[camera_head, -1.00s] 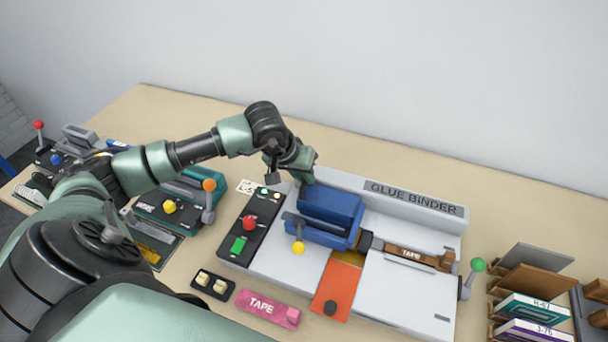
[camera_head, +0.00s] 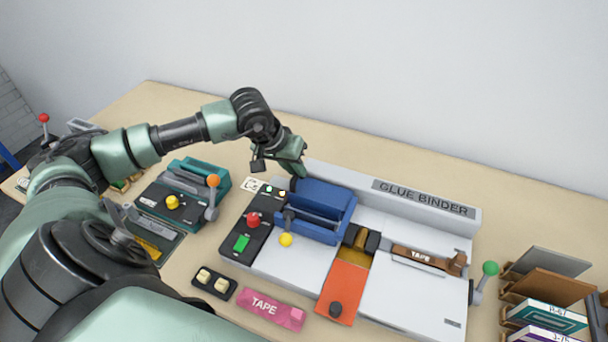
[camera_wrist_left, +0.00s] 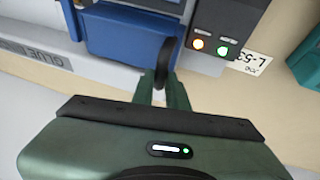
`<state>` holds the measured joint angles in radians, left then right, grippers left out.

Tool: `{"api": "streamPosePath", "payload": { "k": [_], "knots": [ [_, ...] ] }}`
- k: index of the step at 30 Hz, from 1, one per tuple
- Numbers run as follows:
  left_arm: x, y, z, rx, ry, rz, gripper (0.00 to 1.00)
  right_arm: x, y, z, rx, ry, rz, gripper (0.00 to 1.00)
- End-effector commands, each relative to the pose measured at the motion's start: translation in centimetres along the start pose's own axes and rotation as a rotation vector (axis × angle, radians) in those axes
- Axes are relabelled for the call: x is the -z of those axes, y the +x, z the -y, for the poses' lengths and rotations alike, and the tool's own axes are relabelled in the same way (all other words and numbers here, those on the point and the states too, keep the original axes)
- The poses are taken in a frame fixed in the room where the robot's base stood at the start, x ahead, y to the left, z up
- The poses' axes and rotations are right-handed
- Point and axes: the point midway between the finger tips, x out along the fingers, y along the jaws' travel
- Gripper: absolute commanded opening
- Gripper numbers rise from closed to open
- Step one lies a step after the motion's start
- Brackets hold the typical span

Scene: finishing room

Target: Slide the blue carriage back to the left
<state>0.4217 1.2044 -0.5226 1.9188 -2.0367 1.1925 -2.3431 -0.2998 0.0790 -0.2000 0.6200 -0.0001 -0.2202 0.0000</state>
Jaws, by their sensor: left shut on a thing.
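The blue carriage (camera_head: 325,207) sits on the left part of the white glue binder bed (camera_head: 400,295), close beside the black control panel (camera_head: 251,222). It also shows in the left wrist view (camera_wrist_left: 120,38). A yellow-knobbed lever (camera_head: 286,239) is at its front left. My left gripper (camera_head: 299,172) is at the carriage's back left corner. In the left wrist view my left gripper (camera_wrist_left: 164,84) is shut on a black handle (camera_wrist_left: 165,58) at the carriage's edge. The fingertips are partly hidden in the head view. My right gripper is in neither view.
The binder's raised back wall (camera_head: 425,197) runs behind the carriage. A teal machine (camera_head: 185,195) stands left, book racks (camera_head: 545,290) right. A pink tape box (camera_head: 270,308) lies in front.

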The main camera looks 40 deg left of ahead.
Motion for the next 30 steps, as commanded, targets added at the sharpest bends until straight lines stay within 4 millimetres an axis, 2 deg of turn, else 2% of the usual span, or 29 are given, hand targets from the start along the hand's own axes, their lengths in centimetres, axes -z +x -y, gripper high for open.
{"api": "streamPosePath", "payload": {
  "k": [1,7,8,10,22,30],
  "knots": [
    [0.2,-0.1,0.5,0.012,0.001,-0.003,0.0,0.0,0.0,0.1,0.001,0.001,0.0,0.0],
    [0.2,-0.2,0.6,0.014,0.0,-0.003,0.0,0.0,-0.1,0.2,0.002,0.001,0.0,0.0],
    [0.2,-0.2,0.6,0.014,0.0,-0.003,0.17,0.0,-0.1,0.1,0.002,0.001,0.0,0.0],
    [0.2,-0.2,0.5,0.014,0.0,-0.002,0.36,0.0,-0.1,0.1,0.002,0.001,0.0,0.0],
    [0.1,-0.6,0.5,0.011,0.001,-0.001,0.36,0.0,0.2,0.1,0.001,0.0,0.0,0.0],
    [0.1,-4.9,0.7,0.014,0.001,-0.005,0.36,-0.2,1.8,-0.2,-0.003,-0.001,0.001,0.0]
  ]
}}
